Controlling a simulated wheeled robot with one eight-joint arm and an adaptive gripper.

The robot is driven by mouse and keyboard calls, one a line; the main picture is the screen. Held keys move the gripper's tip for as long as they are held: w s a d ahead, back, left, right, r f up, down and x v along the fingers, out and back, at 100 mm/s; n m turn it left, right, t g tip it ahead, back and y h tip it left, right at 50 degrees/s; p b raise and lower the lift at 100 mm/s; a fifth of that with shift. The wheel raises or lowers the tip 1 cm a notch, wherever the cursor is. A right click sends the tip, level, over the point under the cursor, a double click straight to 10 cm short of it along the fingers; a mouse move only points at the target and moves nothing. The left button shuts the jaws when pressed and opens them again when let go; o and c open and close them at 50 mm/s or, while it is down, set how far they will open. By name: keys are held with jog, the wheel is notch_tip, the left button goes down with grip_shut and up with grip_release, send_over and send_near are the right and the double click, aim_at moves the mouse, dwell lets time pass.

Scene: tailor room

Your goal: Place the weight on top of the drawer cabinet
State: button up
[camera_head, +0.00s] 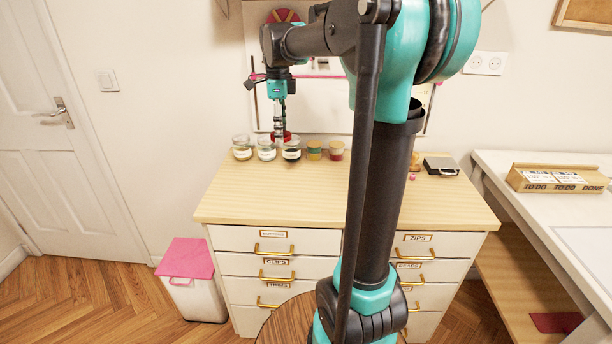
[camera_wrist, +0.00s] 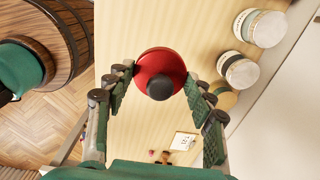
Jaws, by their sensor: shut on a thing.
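The weight (camera_wrist: 160,72) is red and round with a black knob on top. In the wrist view it sits between the fingertips of my gripper (camera_wrist: 158,80), which is shut on it. In the head view my gripper (camera_head: 280,122) points down over the back of the drawer cabinet (camera_head: 270,193), and the red weight (camera_head: 286,136) shows at its tip near the jars. I cannot tell whether the weight touches the cabinet top. The cabinet has a light wooden top and white labelled drawers.
Several jars, including a white-lidded jar (camera_head: 242,148), stand along the cabinet's back edge, close to my gripper. A small dark box (camera_head: 441,166) lies at the back right. The front of the top is clear. A pink-lidded bin (camera_head: 188,262) stands at the left.

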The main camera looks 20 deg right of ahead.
aim_at(284, 187)
notch_tip(284, 187, down, 17)
jog(key=shift+f, duration=0.2)
dwell(0.3)
jog(key=shift+f, duration=0.1)
jog(key=o, duration=1.5)
notch_tip(284, 187, up, 12)
